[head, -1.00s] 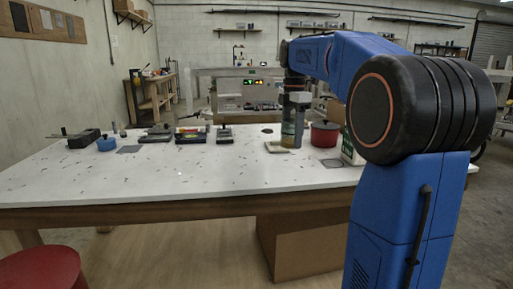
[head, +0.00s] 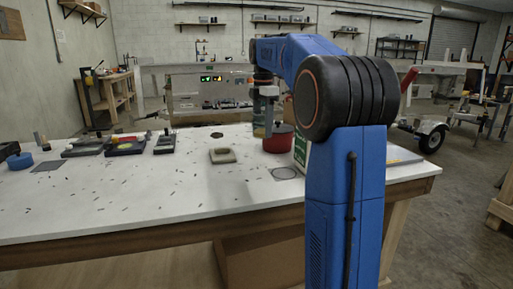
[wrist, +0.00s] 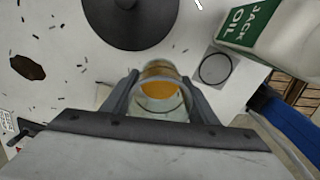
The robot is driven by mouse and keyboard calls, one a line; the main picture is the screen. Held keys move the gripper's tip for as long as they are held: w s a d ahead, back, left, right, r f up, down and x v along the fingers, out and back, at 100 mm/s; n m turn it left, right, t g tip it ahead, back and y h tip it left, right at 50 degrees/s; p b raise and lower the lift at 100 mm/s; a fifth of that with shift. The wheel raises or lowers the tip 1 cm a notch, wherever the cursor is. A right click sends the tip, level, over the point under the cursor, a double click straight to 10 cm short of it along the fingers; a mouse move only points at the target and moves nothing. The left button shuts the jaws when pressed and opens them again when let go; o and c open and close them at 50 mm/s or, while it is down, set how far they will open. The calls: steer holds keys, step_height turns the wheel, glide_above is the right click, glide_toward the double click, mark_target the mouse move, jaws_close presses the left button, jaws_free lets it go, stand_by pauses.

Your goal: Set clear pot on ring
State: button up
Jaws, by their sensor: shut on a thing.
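The clear pot (head: 259,131), with amber contents, is held in my gripper (head: 264,117) above the table, left of a red pot. In the wrist view the clear pot (wrist: 160,92) sits between the two fingers of my gripper (wrist: 160,90), which are shut on its sides. The ring (head: 285,173) is a dark circle on a grey square patch on the table, nearer to me and right of the clear pot. The ring also shows in the wrist view (wrist: 215,68), up and right of the pot, with nothing on it.
The red pot (head: 278,141) with a dark lid stands beside the clear pot. A Jack Oil container (head: 301,150) stands close to the ring, partly behind my arm. A pale block (head: 222,156) lies to the left. The front middle of the white table (head: 150,205) is free.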

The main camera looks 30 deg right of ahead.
steer(key=shift+f, duration=4.25)
steer(key=shift+f, duration=0.1)
steer(key=o, duration=1.1)
steer(key=shift+o, duration=0.2)
